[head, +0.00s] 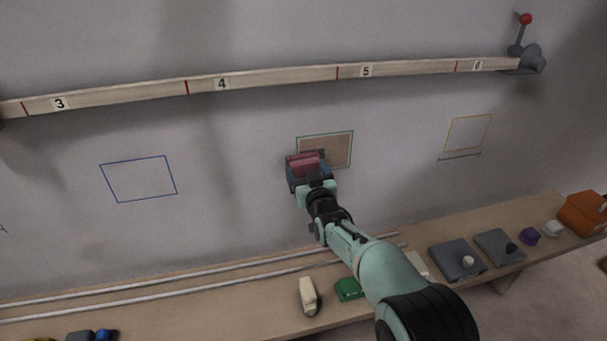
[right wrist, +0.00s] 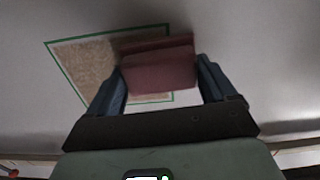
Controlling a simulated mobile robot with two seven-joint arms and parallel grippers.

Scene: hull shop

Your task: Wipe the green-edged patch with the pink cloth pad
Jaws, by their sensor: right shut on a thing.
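The green-edged patch (head: 340,146) is a square on the pale wall with a brown speckled fill; it also shows in the right wrist view (right wrist: 85,68). The pink cloth pad (head: 304,165) is at the lower left part of the patch in the head view and hides part of it. In the right wrist view the pad (right wrist: 160,72) is between the two fingers and covers the patch's right side. My right gripper (right wrist: 162,82) is shut on the pad. I cannot tell whether the pad touches the wall. My left gripper is not in view.
A numbered wooden batten (head: 280,80) runs across the wall above. Blue-edged (head: 138,180) and yellow-edged (head: 467,134) outlines flank the patch. The bench (head: 250,300) below holds rails, a green block (head: 349,289), a cream object (head: 308,296), grey plates (head: 457,260) and an orange box (head: 582,213).

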